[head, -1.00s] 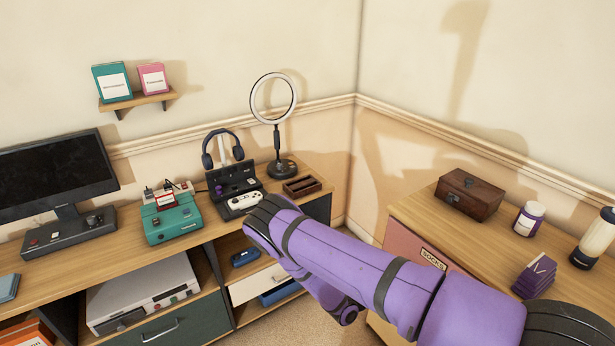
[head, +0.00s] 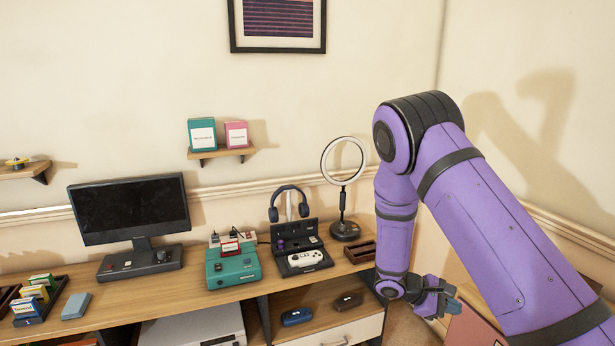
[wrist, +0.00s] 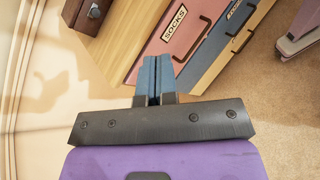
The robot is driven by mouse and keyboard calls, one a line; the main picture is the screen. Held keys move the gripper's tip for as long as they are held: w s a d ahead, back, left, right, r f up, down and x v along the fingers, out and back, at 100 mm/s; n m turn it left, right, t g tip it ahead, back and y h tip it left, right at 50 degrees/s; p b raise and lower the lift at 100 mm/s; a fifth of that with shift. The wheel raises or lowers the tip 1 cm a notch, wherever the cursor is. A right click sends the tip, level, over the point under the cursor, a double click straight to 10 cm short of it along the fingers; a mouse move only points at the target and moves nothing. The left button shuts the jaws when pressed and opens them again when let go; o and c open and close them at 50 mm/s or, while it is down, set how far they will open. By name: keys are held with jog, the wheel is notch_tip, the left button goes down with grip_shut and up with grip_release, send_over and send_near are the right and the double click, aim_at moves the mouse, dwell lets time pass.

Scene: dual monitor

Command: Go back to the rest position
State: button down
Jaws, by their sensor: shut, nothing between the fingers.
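My gripper (head: 447,299) is at the end of my bent purple arm in the head view, low and just right of the desk's right end. In the wrist view my gripper (wrist: 155,66) has its two blue-grey fingers together with nothing between them. The fingers point toward the drawer fronts of a dresser. My gripper appears apart from the objects on the desk.
The wooden desk (head: 190,296) holds a monitor (head: 130,207), a teal console (head: 232,268), a black case with a white controller (head: 304,258), headphones (head: 289,200) and a ring light (head: 345,160). A pink drawer labelled "SOCKS" (wrist: 175,45) is close to my gripper. Carpet (wrist: 265,82) lies open beside the dresser.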

jog(key=s+a+r+m+t+y, duration=0.1)
jog(key=s+r+m+y, duration=0.35)
jog(key=r, duration=0.85)
jog(key=s+a+r+m+y, duration=0.1)
jog(key=s+r+m+y, duration=0.4)
jog(key=r, duration=0.7)
jog(key=s+a+r+t+y, duration=0.1)
jog(key=s+a+r+t, duration=0.1)
jog(key=s+r, duration=0.4)
jog(key=s+a+r+t+y, duration=0.2)
jog(key=s+r+t, duration=0.2)
jog(key=s, duration=0.8)
jog(key=shift+r+m+t, duration=0.3)
jog(key=shift+r+m, duration=0.15)
jog(key=shift+r, duration=0.6)
jog(key=shift+d, duration=0.2)
